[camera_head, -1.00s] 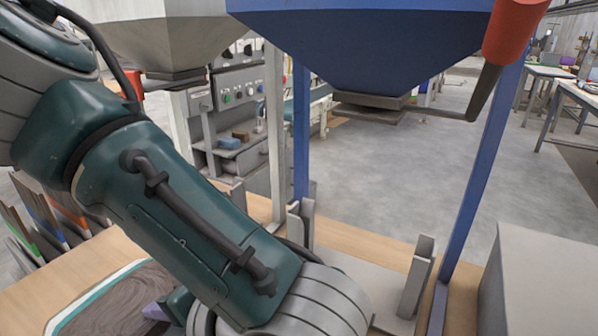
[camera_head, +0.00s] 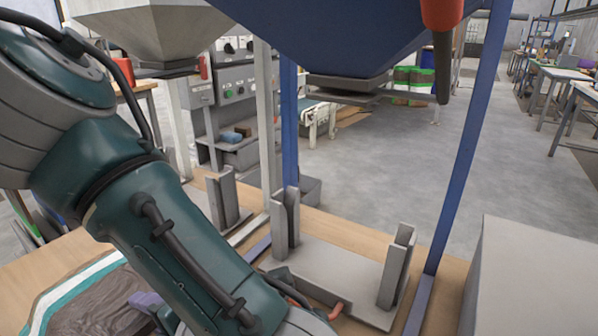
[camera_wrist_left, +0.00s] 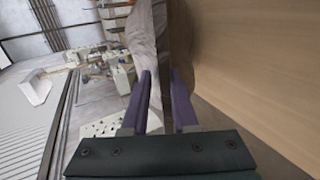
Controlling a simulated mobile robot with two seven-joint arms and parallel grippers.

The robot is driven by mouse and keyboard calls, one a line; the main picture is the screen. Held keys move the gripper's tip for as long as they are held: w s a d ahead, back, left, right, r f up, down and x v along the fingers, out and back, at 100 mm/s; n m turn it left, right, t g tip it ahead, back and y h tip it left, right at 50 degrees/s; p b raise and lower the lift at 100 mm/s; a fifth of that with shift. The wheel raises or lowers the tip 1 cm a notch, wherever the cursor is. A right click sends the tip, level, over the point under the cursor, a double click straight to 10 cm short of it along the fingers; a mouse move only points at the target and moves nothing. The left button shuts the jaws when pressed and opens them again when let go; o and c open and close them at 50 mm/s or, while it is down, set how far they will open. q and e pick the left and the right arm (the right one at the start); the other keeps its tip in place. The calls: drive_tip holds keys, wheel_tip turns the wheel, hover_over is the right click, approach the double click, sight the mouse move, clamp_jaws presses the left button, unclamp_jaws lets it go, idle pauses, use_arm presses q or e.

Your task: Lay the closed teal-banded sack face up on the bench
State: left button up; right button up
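The teal-banded sack (camera_head: 88,303) shows at the lower left of the head view, with dark pellets behind a clear front and a teal and white border. It lies about flat, its clear side up, over the bench (camera_head: 32,262). I cannot tell whether all of it touches the wood. My left gripper (camera_wrist_left: 160,85) has purple fingers on either side of the sack's end (camera_wrist_left: 146,42) in the left wrist view and looks shut on it. In the head view my left arm hides much of the gripper and the sack's right part. My right gripper is not in view.
A blue hopper (camera_head: 340,30) on blue posts hangs above the bench. A metal stand with upright brackets (camera_head: 397,265) sits under it. A grey box (camera_head: 530,280) stands at the right. Bare wood shows left of the sack.

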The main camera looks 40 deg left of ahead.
use_arm(q)
drive_tip(key=o, duration=0.3)
drive_tip(key=shift+d+f, duration=0.1)
drive_tip(key=p+v, duration=0.2)
drive_tip(key=v, duration=0.8)
